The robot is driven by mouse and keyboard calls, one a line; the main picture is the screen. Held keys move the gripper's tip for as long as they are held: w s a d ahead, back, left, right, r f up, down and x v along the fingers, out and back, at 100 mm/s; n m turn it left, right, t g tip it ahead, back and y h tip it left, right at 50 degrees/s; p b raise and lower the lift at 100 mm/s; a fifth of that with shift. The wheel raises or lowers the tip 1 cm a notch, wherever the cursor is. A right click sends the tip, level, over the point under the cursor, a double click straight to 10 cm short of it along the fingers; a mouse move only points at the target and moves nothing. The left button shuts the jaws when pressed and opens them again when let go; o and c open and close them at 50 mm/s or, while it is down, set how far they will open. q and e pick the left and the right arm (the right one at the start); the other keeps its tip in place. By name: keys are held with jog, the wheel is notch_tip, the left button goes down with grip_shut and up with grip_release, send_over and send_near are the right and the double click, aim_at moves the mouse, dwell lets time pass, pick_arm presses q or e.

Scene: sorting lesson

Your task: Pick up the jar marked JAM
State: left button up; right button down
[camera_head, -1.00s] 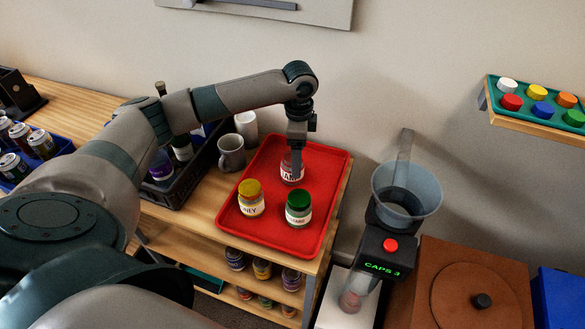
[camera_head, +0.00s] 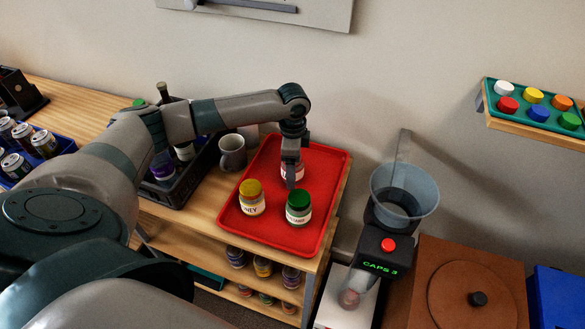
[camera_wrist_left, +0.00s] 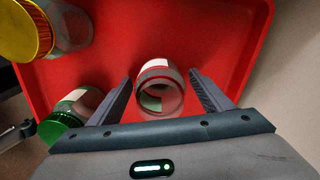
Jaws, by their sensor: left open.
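A lidless clear jar (camera_head: 300,173) with a pale label stands on the red tray (camera_head: 322,215), partly hidden by my left gripper (camera_head: 291,178). Its label cannot be read in full now. In the left wrist view the jar (camera_wrist_left: 160,95) is between the two spread fingers of my left gripper (camera_wrist_left: 160,82), with gaps at both sides. A yellow-lidded jar (camera_head: 251,203) with a label ending in "NEY" stands to the front left. A green-lidded jar (camera_head: 299,213) stands just in front of the gripper. My right gripper is not in view.
A grey mug (camera_head: 232,153) and a dark crate (camera_head: 184,194) with bottles are left of the tray. A machine with a funnel (camera_head: 404,190) and a display reading "CAPS 3" stands right. A shelf of coloured lids (camera_head: 535,104) hangs at the upper right.

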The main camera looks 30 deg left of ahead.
pick_arm(q)
jog(key=c, duration=1.2)
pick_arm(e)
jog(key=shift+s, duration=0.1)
pick_arm(q)
jog(key=shift+r, duration=0.15)
